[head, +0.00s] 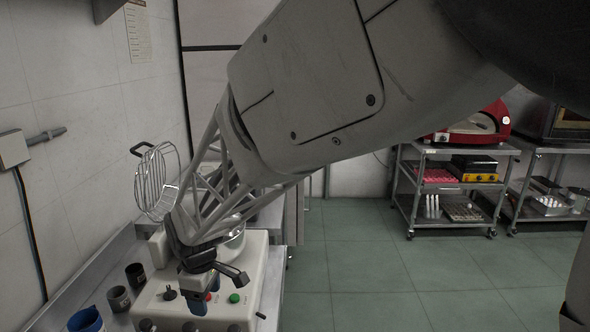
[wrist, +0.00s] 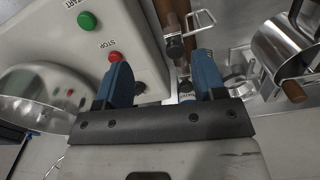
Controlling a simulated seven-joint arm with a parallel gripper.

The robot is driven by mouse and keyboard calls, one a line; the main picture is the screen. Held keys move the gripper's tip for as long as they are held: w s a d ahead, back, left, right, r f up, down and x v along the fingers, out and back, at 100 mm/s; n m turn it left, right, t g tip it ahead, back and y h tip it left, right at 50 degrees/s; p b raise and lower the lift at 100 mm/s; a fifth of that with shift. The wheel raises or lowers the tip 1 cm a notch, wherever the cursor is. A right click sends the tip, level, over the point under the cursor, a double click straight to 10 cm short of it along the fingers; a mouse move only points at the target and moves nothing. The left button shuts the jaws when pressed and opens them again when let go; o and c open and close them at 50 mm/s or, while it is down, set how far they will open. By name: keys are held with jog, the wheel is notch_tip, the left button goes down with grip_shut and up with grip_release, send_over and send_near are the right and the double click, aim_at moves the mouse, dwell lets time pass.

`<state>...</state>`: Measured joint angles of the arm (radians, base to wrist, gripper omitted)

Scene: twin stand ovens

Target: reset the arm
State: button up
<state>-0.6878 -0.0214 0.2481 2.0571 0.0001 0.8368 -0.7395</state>
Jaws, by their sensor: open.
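My gripper (head: 215,288) hangs at the end of my arm, over the front of a cream machine (head: 255,265) on the metal counter. In the wrist view my gripper (wrist: 163,78) shows two blue fingers spread apart, with nothing held between them. The machine's front panel (wrist: 58,38) lies beside the left finger there, with a green START button (wrist: 87,20) and a red STOP button (wrist: 115,57). In the head view the green button (head: 234,298) shows just right of my gripper. I cannot tell whether the fingers touch the machine.
In the wrist view a metal pitcher (wrist: 285,45) is at right. A rack with a red oven (head: 478,125) stands beyond clear floor.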

jog(key=d+r+m, duration=0.2)
jog(key=d+r, duration=0.1)
jog(key=d, duration=0.4)
jog(key=d+r+m, duration=0.3)
jog(key=d, duration=0.4)
jog(key=s+d+r+m+t, duration=0.1)
jog(key=s+d+r+m, duration=0.1)
jog(key=s+d+m, duration=0.3)
jog(key=s+d+r+m+t, duration=0.1)
jog(key=s+d+m, duration=0.5)
jog(key=s+d, duration=0.7)
jog(key=d+r, duration=0.1)
jog(key=d, duration=0.7)
jog(key=shift+s+r+m, duration=0.3)
jog(key=shift+s+r, duration=0.05)
